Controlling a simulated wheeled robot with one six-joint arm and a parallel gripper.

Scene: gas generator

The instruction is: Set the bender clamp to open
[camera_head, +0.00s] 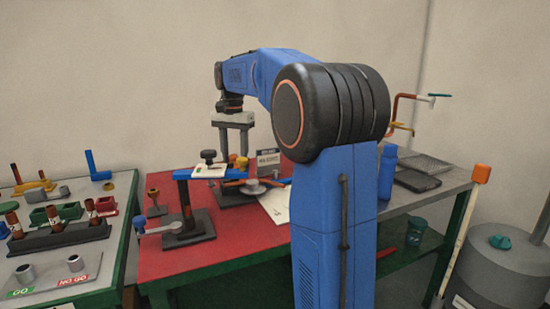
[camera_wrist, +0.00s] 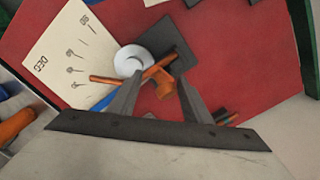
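The tube bender stands on the red tabletop, with a pale round disc (camera_head: 253,187) on a dark base; my gripper and a white-topped fixture partly hide it in the head view. In the wrist view the disc (camera_wrist: 132,60) lies at the dark base plate (camera_wrist: 165,42), with a copper-coloured bar (camera_wrist: 105,79) and a short orange-brown piece (camera_wrist: 165,88) that may be the clamp. My gripper (camera_head: 235,155) points down above the bender, its fingers apart. In the wrist view the orange-brown piece appears between the fingers (camera_wrist: 163,78); I cannot tell whether they touch it.
A fixture with a blue crank (camera_head: 160,228) and white top plate (camera_head: 210,170) stands in front. A sheet with degree marks (camera_wrist: 70,50) lies beside the bender. A blue bottle (camera_head: 387,172) and dark trays (camera_head: 417,181) are right. A green-framed table with gauges (camera_head: 65,285) is left.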

